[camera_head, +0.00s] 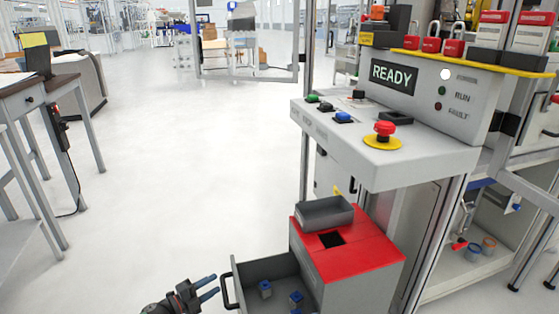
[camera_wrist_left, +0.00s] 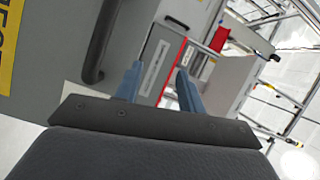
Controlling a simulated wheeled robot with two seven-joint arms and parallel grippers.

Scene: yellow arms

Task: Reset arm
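My left gripper (camera_head: 207,287) is at the bottom of the head view, left of the open drawer's handle (camera_head: 226,291). Its two blue fingers are apart with nothing between them. In the left wrist view the fingers (camera_wrist_left: 160,88) are also spread and empty, with the dark handle (camera_wrist_left: 100,42) to their left. The open grey drawer (camera_head: 252,268) holds blue-topped pieces (camera_head: 265,288) and belongs to a red-topped box (camera_head: 362,257). My right gripper is not in view.
A control console (camera_head: 420,158) with a READY display, a red stop button (camera_head: 384,129) and coloured buttons stands above the box. A grey bin (camera_head: 324,213) sits on the red top. Tables (camera_head: 62,84) stand at left. The floor (camera_head: 180,150) between is clear.

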